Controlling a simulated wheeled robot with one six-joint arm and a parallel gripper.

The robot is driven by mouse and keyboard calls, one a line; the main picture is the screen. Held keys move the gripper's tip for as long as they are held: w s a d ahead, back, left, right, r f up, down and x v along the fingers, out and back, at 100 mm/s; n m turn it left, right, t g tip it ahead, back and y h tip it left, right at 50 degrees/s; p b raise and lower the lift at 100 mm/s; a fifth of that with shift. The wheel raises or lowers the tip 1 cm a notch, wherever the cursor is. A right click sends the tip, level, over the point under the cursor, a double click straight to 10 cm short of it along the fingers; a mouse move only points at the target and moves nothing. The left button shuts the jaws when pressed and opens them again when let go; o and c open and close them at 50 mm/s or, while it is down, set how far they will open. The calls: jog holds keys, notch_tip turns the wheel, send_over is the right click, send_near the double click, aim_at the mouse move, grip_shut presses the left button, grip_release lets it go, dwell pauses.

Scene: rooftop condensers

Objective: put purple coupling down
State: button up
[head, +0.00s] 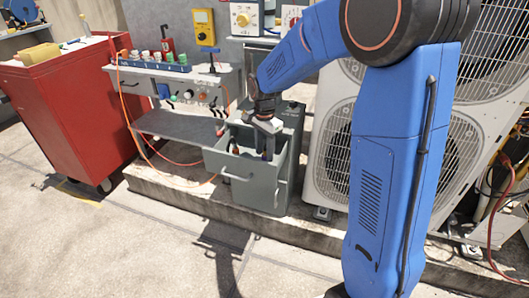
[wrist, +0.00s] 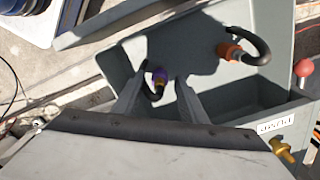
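The purple coupling (wrist: 158,76) with its short black hose is inside an open grey drawer (wrist: 118,55). In the wrist view it shows between the two fingers of my gripper (wrist: 160,75), with a visible gap on each side. My gripper (head: 266,135) is open and points down into the drawer (head: 248,183) in the head view. Only a small bit of the purple coupling (head: 264,156) shows there, below the fingers. I cannot tell how far the fingertips are above the drawer floor.
An orange coupling (wrist: 232,52) with a black hose lies in the same drawer, to the right. A red cabinet (head: 75,110) stands at the left. A grey workbench (head: 185,122) with gauges and valves is behind. White condenser units (head: 330,150) stand close at the right.

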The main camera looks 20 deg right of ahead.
aim_at(264, 150)
notch_tip(264, 150, up, 12)
jog(key=s+d+r+n+t, duration=0.1)
jog(key=s+d+r+n, duration=0.15)
jog(key=s, duration=0.55)
jog(key=s+d+r+n+t, duration=0.15)
jog(key=s+n, duration=0.25)
jog(key=s, duration=0.5)
jog(key=s+d+f+n+t, duration=0.1)
jog(key=s+f+n, duration=0.1)
jog(key=s, duration=0.6)
jog(key=s+d+f+n+t, duration=0.1)
jog(key=s+n, duration=0.3)
jog(key=s, duration=0.4)
jog(key=shift+s+d+f+n, duration=0.2)
jog(key=shift+d+f+n, duration=0.15)
jog(key=shift+d+f, duration=0.2)
jog(key=shift+r, duration=0.1)
